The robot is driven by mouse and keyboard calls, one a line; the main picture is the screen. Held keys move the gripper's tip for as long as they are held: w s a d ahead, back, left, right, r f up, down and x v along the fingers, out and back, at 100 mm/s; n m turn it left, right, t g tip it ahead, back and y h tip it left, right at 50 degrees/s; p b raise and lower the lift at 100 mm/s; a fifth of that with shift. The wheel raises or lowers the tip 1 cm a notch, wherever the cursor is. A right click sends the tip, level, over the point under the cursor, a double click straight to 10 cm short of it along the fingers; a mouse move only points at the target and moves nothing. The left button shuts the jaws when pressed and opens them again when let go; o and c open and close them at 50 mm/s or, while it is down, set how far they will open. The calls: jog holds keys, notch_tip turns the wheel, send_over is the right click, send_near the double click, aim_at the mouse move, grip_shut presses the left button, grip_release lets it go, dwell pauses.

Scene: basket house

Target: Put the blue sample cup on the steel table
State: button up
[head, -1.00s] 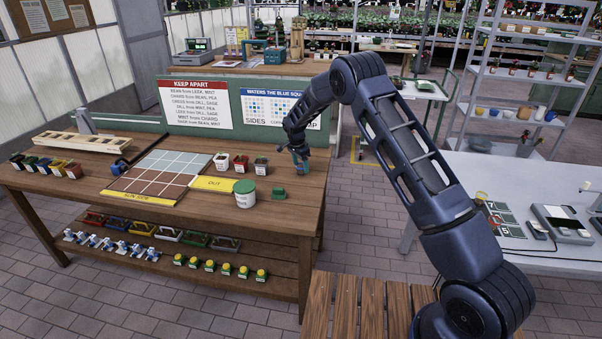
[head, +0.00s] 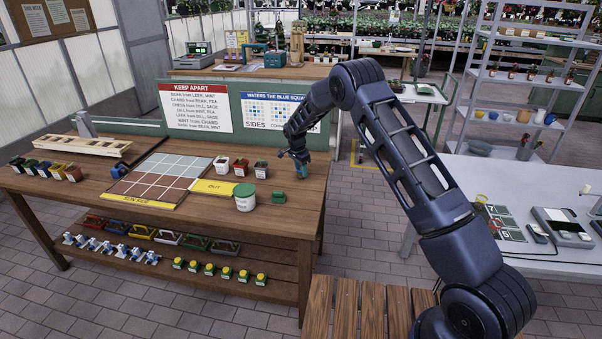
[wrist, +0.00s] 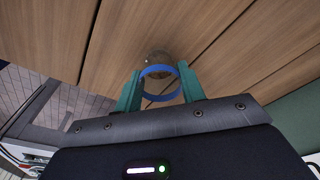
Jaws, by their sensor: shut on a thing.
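My gripper (head: 301,168) is over the right end of the wooden bench, with its teal fingers pointing down. In the wrist view my gripper (wrist: 160,90) is shut on the blue sample cup (wrist: 160,70), whose blue round rim shows between the fingers. Wood planks lie beyond it; whether the cup touches the bench or is just above it I cannot tell. In the head view the cup is too small and hidden to make out. A pale grey table (head: 470,182) at the right looks like the steel table.
The wooden bench (head: 262,222) carries a white tub with a green lid (head: 245,196), a small green block (head: 278,197), several coloured pots and a square grid (head: 150,180). A scale (head: 565,225) and tiles (head: 503,222) stand on the grey table. A slatted wooden surface (head: 345,305) is in front.

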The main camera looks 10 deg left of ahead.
notch_tip(320, 180, up, 19)
jog(key=w+d+f+n, duration=0.2)
jog(key=d+f, duration=0.5)
jog(key=d, duration=0.6)
jog(key=w+d+f+n, duration=0.1)
jog(key=d+f+n, duration=0.1)
jog(key=d+f, duration=0.85)
jog(key=s+d+f+n, duration=0.1)
jog(key=s+d+f, duration=0.25)
jog(key=d, duration=0.55)
jog(key=s+d+f+n+y, duration=0.1)
jog(key=s+d+f+n, duration=0.2)
jog(key=d, duration=0.6)
jog(key=s+d+f, duration=0.3)
jog(key=s+d, duration=0.2)
jog(key=d, duration=0.4)
notch_tip(320, 180, up, 21)
jog(key=s+d+f, duration=0.1)
jog(key=s+d, duration=0.2)
jog(key=d, duration=1)
jog(key=s+d, duration=0.4)
jog(key=d, duration=1)
jog(key=shift+w+a+f, duration=0.1)
jog(key=shift+f, duration=2.75)
jog(key=shift+w+a+f, duration=0.1)
jog(key=shift+f, duration=2.75)
